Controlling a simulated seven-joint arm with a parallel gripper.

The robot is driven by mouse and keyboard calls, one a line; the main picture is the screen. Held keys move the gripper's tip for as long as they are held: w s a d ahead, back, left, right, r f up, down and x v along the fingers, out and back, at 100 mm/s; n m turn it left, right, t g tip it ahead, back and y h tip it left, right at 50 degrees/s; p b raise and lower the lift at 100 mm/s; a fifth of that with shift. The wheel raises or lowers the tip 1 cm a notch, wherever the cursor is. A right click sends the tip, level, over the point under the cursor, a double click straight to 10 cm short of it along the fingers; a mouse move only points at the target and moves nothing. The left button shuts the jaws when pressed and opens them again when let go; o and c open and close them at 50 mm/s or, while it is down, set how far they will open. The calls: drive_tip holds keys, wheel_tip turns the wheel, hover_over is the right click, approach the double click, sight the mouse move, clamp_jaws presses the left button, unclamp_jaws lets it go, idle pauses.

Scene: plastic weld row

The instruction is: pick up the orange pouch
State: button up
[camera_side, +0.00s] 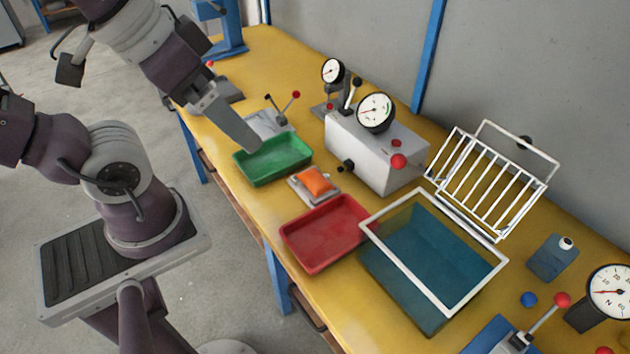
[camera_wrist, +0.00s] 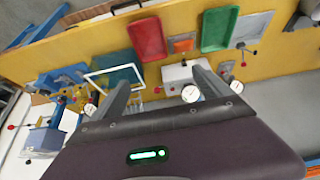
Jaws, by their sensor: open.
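The orange pouch (camera_side: 314,180) lies on a small pale grey plate (camera_side: 297,191) on the yellow table, between the green tray (camera_side: 272,160) and the red tray (camera_side: 318,238). It also shows in the wrist view as a small orange patch (camera_wrist: 183,45). My gripper (camera_side: 252,145) is above the table at the left edge of the green tray, left of the pouch and apart from it. In the wrist view its two fingers (camera_wrist: 160,77) are spread wide with nothing between them. In the side view the fingers overlap.
A grey box with a round gauge (camera_side: 376,155) stands just behind the pouch. A blue bin with a white frame (camera_side: 430,255) and a raised white rack (camera_side: 495,185) are to the right. A lever stand (camera_side: 270,122) is behind the green tray. The front-left table strip is clear.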

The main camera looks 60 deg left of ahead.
drive_tip(key=w+a+f+n+g, duration=0.25)
drive_tip(key=w+n, duration=0.35)
drive_tip(key=w, duration=0.4)
drive_tip(key=n+g, duration=0.3)
drive_tip(key=n, duration=0.8)
hover_over(317, 175)
drive_tip(key=d, duration=0.1)
wheel_tip(317, 175, down, 20)
drive_tip(key=shift+s+f, duration=0.1)
drive_tip(key=shift+f, duration=0.05)
drive_tip(key=shift+n, duration=0.4)
drive_tip(key=f, duration=0.6)
drive_tip(key=a+f, duration=0.1)
drive_tip(key=f, duration=0.1)
drive_tip(key=shift+f, duration=0.4)
drive_tip(key=c, duration=1.6)
drive_tip(key=shift+o, duration=0.2)
wheel_tip(317, 175, up, 10)
drive_tip(key=shift+d+r, duration=0.1)
